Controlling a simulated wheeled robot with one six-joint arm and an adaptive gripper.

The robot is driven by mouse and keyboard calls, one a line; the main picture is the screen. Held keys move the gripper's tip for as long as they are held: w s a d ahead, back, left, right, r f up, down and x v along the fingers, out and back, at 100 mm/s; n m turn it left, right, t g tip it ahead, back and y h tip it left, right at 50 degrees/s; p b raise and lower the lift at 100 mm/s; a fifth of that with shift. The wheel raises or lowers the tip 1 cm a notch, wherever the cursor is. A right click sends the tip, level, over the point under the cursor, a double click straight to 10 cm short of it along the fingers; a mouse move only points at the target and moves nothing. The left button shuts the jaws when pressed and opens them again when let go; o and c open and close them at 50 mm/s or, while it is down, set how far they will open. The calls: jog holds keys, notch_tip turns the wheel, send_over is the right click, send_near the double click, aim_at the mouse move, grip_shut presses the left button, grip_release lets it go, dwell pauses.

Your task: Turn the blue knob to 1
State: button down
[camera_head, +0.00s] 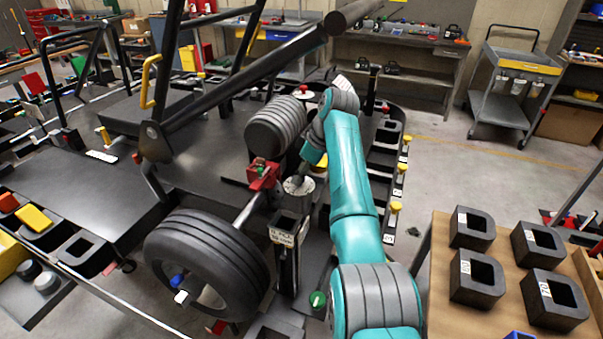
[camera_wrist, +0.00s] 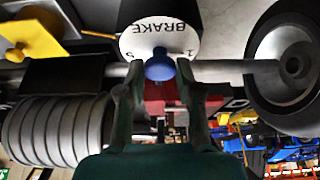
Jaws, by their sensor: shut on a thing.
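The blue knob (camera_wrist: 160,66) shows in the wrist view in front of a white round dial (camera_wrist: 143,42) marked BRAKE, which appears upside down. A 1 is at the dial's right edge and a mark like S or 5 at its lower left. My gripper (camera_wrist: 157,76) is shut on the knob, one finger on each side of it. The exact pointer direction of the knob cannot be told. In the head view my teal arm reaches down in front of the kart, and I cannot make out this knob there.
A wheel (camera_head: 207,265) stands at the front, with a red part (camera_head: 264,175) behind it. A ribbed black roll (camera_head: 277,125) lies left of my arm. A wooden table (camera_head: 450,285) with several black holders is at the right. A grey cart (camera_head: 513,85) stands behind on open floor.

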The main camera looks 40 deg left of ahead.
jog(key=c, duration=0.8)
grip_release()
jog(key=shift+o, duration=0.2)
jog(key=shift+r, duration=0.1)
jog(key=v, duration=1.2)
